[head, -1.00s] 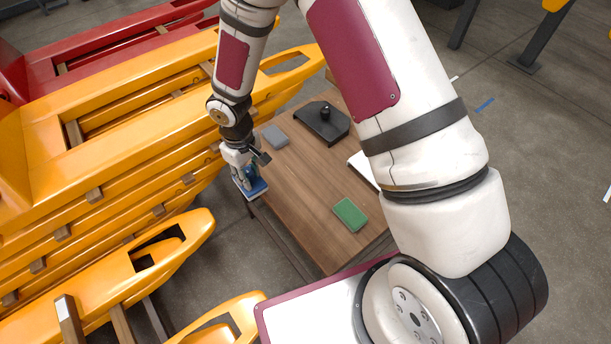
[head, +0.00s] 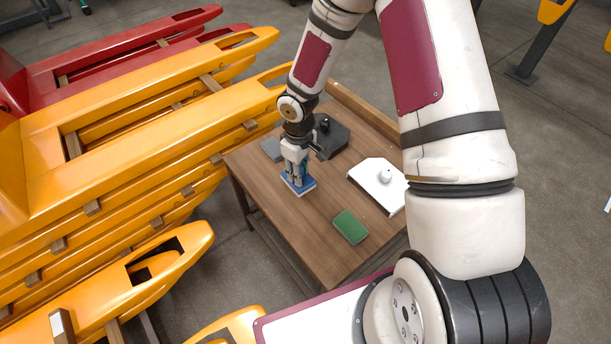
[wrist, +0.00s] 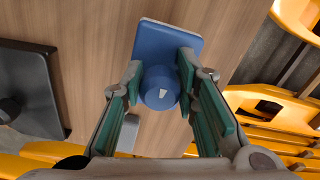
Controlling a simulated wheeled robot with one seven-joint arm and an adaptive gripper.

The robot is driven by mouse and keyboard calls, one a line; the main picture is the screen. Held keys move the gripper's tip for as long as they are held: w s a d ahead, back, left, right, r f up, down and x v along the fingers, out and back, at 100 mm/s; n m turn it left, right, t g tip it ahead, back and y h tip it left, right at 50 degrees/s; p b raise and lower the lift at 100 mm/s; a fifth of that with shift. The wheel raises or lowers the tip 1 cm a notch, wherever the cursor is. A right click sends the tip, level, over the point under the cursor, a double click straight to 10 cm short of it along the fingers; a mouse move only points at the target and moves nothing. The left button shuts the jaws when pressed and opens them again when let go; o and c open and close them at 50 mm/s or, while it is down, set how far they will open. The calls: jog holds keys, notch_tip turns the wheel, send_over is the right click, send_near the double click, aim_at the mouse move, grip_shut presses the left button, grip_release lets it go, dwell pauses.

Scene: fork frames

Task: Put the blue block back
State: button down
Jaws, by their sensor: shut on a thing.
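The blue block (head: 305,188) is a flat blue plate with a round knob on top, near the left side of the wooden table. My gripper (head: 296,176) is shut on it from above. In the wrist view, the blue block (wrist: 170,42) shows with the fingers of my gripper (wrist: 160,88) on both sides of its knob. I cannot tell whether the plate touches the tabletop or hangs just above it.
The wooden table (head: 300,228) also bears a grey plate (head: 270,149), a black knobbed block (head: 338,138), a white knobbed block (head: 368,177) and a green plate (head: 350,228). Bare wood lies around the blue block.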

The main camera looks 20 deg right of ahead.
aim_at(306, 176)
jog(key=shift+d+f, duration=0.15)
jog(key=shift+d, duration=0.95)
jog(key=shift+a+f+b, duration=0.25)
jog(key=shift+f+b, duration=0.05)
jog(key=shift+f, duration=0.6)
jog(key=shift+w+f, duration=0.1)
jog(key=shift+f, duration=0.5)
jog(key=shift+f+b, duration=0.2)
jog(key=shift+b, duration=0.15)
jog(key=c, duration=1.2)
grip_release()
jog(key=shift+c, duration=0.2)
